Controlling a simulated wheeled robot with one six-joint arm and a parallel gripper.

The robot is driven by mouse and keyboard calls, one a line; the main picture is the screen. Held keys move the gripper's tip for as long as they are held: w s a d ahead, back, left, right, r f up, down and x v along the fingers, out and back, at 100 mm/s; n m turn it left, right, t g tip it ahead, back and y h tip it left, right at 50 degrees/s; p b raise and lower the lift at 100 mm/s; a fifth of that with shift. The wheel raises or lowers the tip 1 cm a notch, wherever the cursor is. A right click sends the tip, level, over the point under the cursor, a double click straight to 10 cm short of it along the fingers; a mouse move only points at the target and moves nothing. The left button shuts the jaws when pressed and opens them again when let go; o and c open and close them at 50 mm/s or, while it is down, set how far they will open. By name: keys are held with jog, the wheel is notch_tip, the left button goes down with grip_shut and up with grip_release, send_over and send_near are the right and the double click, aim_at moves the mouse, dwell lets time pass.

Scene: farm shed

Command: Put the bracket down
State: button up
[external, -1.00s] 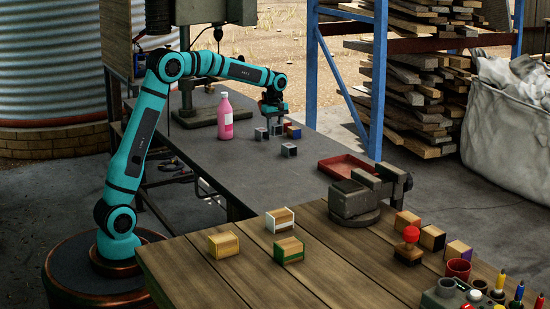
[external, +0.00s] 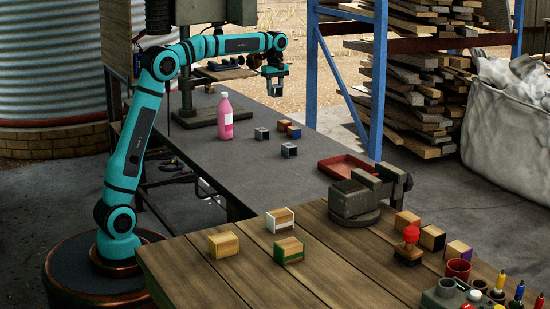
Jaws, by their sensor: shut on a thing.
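My gripper (external: 275,88) is raised in the air above the far part of the dark grey bench (external: 235,163). It points down and is shut on a small grey piece, taken to be the bracket (external: 275,83). The piece is small and partly hidden by the fingers, so its shape is not clear. It is clear of the bench top and of the small blocks below.
Below stand small blocks: a grey one (external: 261,133), an orange-and-blue one (external: 283,125), a dark blue-sided one (external: 293,132) and a dark one (external: 289,150). A pink bottle (external: 225,120) stands left. A red tray (external: 347,167) lies right. Bare bench lies in front.

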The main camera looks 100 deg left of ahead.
aim_at(275, 86)
notch_tip(275, 86, up, 10)
jog(key=shift+r, duration=0.15)
jog(key=w+d+m, duration=0.4)
jog(key=w+d, duration=1.5)
jog(key=w, duration=0.4)
jog(key=w+d+m, duration=0.2)
jog(key=w+d, duration=0.4)
jog(key=d, duration=0.8)
jog(key=w+d+m, duration=0.1)
jog(key=w+d, duration=0.5)
jog(key=d, duration=0.7)
jog(key=w+d+m, duration=0.2)
jog(key=w+d, duration=0.5)
jog(key=d, duration=0.7)
jog(key=s+d+m, duration=0.3)
jog(key=d+m, duration=0.2)
jog(key=d, duration=3.1)
jog(key=s+d+m, duration=0.1)
jog(key=s+d, duration=0.5)
jog(key=d, duration=0.6)
jog(key=s+d+m, duration=0.2)
jog(key=s+d, duration=0.5)
jog(key=d, duration=0.4)
jog(key=s+d+m, duration=0.1)
jog(key=s+d, duration=0.5)
jog(key=d, duration=0.6)
jog(key=shift+s+a+f, duration=0.1)
jog(key=shift+f, duration=2.55)
